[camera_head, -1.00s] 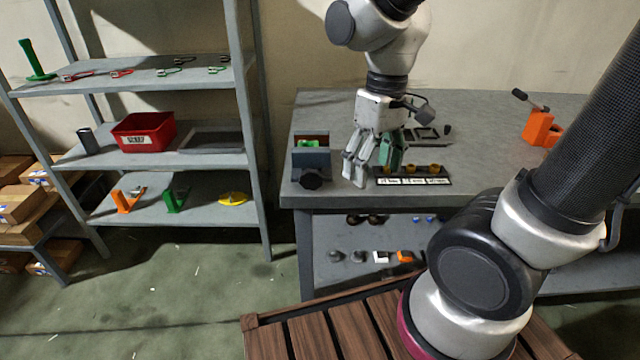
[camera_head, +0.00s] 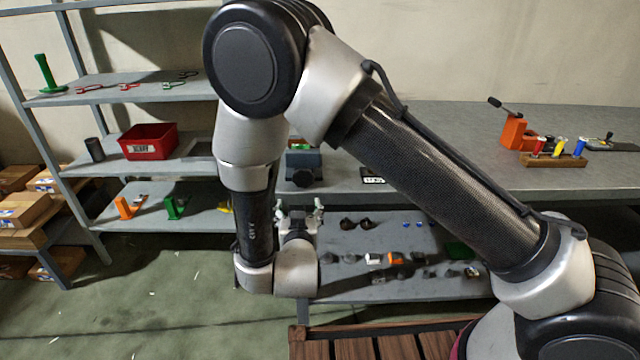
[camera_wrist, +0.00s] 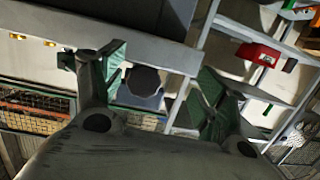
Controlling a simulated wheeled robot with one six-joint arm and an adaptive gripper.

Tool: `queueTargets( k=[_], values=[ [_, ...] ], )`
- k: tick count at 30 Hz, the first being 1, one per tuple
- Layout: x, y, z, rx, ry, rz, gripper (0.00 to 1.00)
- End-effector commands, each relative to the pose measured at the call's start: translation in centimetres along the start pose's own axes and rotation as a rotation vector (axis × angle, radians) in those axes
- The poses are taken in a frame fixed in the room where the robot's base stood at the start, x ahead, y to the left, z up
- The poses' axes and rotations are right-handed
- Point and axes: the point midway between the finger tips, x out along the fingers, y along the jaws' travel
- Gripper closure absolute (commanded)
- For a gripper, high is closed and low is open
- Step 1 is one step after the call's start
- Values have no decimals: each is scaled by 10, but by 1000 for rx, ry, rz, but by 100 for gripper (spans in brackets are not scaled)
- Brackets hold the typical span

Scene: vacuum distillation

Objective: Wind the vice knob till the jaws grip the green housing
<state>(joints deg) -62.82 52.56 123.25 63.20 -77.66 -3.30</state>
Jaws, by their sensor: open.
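The vice (camera_head: 313,162) stands at the front edge of the grey workbench, partly hidden behind my arm. Its dark round knob (camera_head: 304,178) faces the front. A small piece of the green housing (camera_head: 301,147) shows at the top of the vice; whether the jaws touch it I cannot tell. My gripper (camera_head: 299,209) is open and empty, below and in front of the knob, with its fingers pointing up toward the bench. In the wrist view the faceted knob (camera_wrist: 143,80) shows between the two spread green-padded fingers of my gripper (camera_wrist: 158,74), apart from both.
The workbench (camera_head: 450,125) carries an orange block (camera_head: 514,131) and a wooden rack (camera_head: 552,159) with coloured pieces at right. Its lower shelf (camera_head: 345,285) holds several small parts near my gripper. A shelving unit (camera_head: 150,85) with a red bin (camera_head: 148,141) stands at left.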

Motion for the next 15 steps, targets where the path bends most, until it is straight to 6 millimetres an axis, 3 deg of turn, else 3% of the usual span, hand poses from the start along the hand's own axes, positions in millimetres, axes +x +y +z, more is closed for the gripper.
queueTargets(
  k=[3,5,8,15],
  values=[
    [-4,9,-31,0,134,38,27],
    [-4,10,-40,-2,168,42,27],
    [3,10,-45,-3,187,44,27],
    [42,13,-52,-3,185,44,27]
  ],
)
